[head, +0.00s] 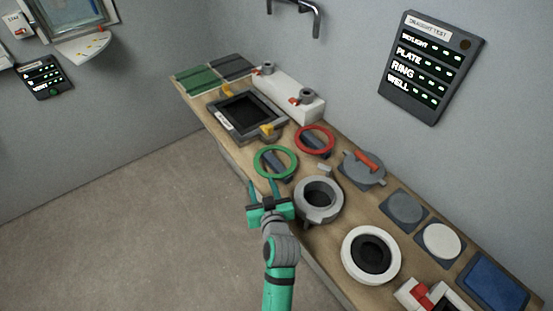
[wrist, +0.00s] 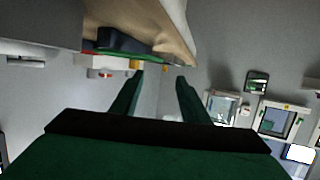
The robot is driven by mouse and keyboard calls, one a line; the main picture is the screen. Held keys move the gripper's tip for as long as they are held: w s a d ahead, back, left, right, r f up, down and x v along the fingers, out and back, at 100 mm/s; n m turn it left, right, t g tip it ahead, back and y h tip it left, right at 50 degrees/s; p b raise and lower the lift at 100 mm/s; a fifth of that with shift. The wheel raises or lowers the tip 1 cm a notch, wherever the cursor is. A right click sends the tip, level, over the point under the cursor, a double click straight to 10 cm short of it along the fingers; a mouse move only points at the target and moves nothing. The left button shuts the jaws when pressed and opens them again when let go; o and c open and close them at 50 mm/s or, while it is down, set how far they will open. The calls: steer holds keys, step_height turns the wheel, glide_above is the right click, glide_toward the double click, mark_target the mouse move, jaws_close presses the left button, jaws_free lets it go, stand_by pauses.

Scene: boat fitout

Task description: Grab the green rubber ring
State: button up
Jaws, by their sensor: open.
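The green rubber ring (head: 256,164) rests on a dark stand on the wooden bench, near its front edge, in the head view. In the wrist view a thin green edge (wrist: 150,57) shows just beyond the fingertips, probably the same ring seen almost edge-on. My gripper (head: 262,184) is open and empty, with its two fingers pointing toward the near side of the ring. The fingers also show in the wrist view (wrist: 160,78), apart with nothing between them. Whether a fingertip touches the ring or its stand cannot be told.
A red ring (head: 301,132) sits on a similar stand behind the green one. A grey round collar (head: 318,213) stands close right of my gripper. A dark framed tray (head: 282,124) lies to the left on the bench (head: 338,236). Open floor (head: 150,220) is on the left.

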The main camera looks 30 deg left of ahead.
mark_target(257, 164)
steer(key=x, duration=1)
steer(key=shift+w+d+f, duration=0.15)
steer(key=shift+w+f, duration=0.05)
steer(key=shift+f, duration=0.05)
jaws_close()
